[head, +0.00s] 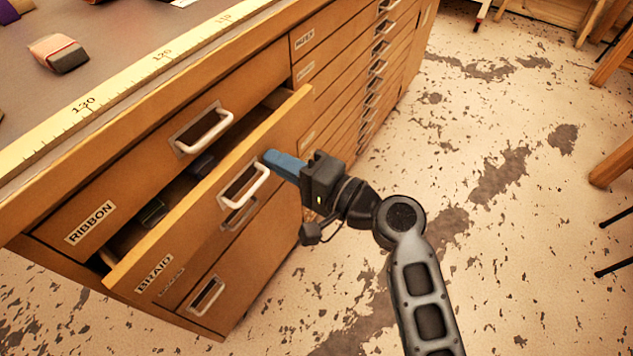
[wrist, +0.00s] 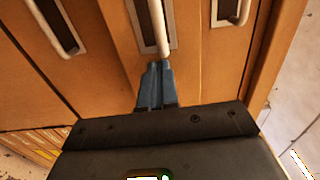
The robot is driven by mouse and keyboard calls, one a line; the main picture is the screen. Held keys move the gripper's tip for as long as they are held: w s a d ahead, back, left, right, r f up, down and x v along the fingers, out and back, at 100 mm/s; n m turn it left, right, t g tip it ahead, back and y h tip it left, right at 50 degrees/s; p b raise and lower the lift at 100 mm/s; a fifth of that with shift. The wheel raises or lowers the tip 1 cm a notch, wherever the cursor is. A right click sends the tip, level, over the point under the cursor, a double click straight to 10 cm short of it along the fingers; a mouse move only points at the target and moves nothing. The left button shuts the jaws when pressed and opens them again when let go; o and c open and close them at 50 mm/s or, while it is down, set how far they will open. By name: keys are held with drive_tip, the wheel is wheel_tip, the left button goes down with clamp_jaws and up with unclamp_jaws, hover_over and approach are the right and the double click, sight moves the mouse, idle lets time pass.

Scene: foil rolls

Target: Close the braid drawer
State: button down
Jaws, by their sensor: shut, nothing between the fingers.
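The braid drawer (head: 155,247) is pulled partly out of the wooden cabinet, with its label "BRAID" at the front's lower left. Dark rolls (head: 152,212) show inside the gap behind its front. Its white handle (head: 247,187) is near the middle of the front. My gripper (head: 270,158) is shut, its blue fingers at the right end of this handle. In the wrist view the blue fingertips (wrist: 158,66) lie close together just below a handle (wrist: 158,25). I cannot tell whether they touch it.
The ribbon drawer (head: 140,170) above is shut, with its own handle (head: 203,130). Another drawer (head: 210,295) below is shut. More narrow drawers run along the right.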

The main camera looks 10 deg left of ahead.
sight(253, 150)
drive_tip(key=b+x, duration=0.1)
drive_tip(key=x, duration=0.3)
drive_tip(key=shift+w+a, duration=0.15)
drive_tip(key=shift+a, duration=0.2)
drive_tip(key=shift+a+r, duration=0.1)
drive_tip(key=shift+a, duration=0.35)
